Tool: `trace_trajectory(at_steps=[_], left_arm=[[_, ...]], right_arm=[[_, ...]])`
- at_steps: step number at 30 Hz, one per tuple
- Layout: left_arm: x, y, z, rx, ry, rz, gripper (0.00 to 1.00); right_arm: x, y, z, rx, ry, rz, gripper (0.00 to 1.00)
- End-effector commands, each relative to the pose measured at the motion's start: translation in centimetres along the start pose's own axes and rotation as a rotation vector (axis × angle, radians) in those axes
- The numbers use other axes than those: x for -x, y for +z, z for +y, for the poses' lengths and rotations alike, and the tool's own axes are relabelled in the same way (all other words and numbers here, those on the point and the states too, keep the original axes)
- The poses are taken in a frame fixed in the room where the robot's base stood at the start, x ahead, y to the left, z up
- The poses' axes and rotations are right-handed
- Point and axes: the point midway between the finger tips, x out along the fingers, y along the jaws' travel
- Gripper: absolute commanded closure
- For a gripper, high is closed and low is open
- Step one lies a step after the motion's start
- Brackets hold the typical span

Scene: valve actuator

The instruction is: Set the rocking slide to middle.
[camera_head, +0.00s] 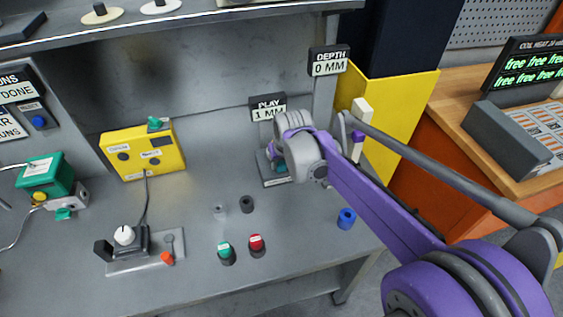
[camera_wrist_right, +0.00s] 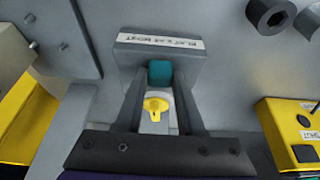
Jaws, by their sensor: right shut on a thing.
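A teal block (camera_wrist_right: 160,72), which looks like the grip of the rocking slide, sits against a grey fixture (camera_wrist_right: 190,58) with a white label strip. My right gripper (camera_wrist_right: 161,78) is shut on this block, one finger on each side. In the head view my right gripper (camera_head: 277,158) is at the fixture below the "PLAY 1 MM" sign (camera_head: 267,108), and my wrist hides most of the slide. The slide's exact position cannot be told. A yellow key-shaped part (camera_wrist_right: 156,106) shows between the fingers. My left gripper is not in view.
A yellow box (camera_head: 143,153) with a green knob stands left of the fixture. Green (camera_head: 226,252) and red (camera_head: 257,243) buttons and a dark round post (camera_head: 246,204) are in front. A "DEPTH 0 MM" sign (camera_head: 329,64) stands behind to the right.

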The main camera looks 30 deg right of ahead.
Motion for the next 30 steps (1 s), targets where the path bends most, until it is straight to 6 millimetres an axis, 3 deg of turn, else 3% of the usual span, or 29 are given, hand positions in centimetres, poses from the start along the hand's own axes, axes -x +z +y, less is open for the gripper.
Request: trace_trajectory(at_steps=[9,10,15,25,30], left_arm=[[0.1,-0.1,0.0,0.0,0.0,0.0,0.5],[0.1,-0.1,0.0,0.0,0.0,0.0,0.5],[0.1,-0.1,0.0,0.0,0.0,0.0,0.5],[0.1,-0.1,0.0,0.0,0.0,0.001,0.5],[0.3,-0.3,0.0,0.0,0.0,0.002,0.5]], right_arm=[[0.0,0.0,0.2,0.0,0.0,0.0,1.0],[0.0,0.0,0.2,0.0,0.0,0.0,0.61],[0.0,0.0,0.2,0.0,0.0,0.0,0.32],[0.3,0.0,0.2,0.0,0.0,0.0,0.32],[2.7,0.0,0.2,0.0,0.0,0.001,0.32]])
